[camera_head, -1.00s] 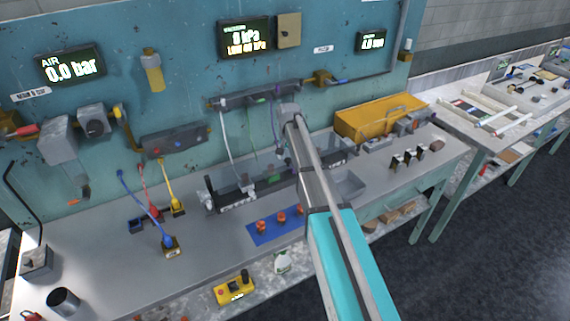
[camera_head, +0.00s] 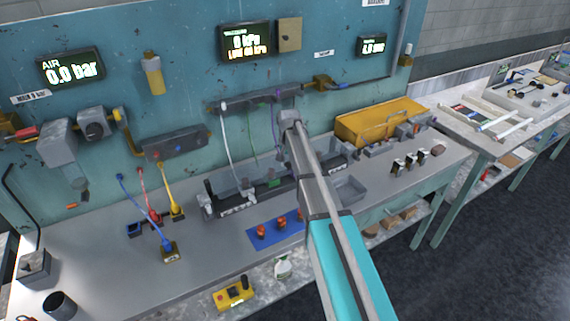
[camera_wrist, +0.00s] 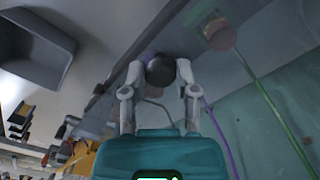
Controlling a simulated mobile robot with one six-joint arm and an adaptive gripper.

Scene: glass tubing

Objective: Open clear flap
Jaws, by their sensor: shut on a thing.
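A long dark fixture (camera_head: 237,204) with light end parts stands on the bench in the head view. The clear flap is hard to make out over it, and I cannot tell its angle. My gripper is hidden behind my own arm in the head view. In the wrist view my gripper (camera_wrist: 160,72) has its two grey fingers on either side of a dark round knob (camera_wrist: 160,70) and is shut on it. A pale translucent sheet edge shows behind the knob, but I cannot tell whether it is the flap.
Blue, red and yellow plugs (camera_head: 169,250) with cables lie left of the fixture. A blue mat (camera_head: 262,241) with orange-red parts lies in front. A grey tray (camera_head: 350,188) and a yellow case (camera_head: 375,122) are on the right. Hanging tubes run close by.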

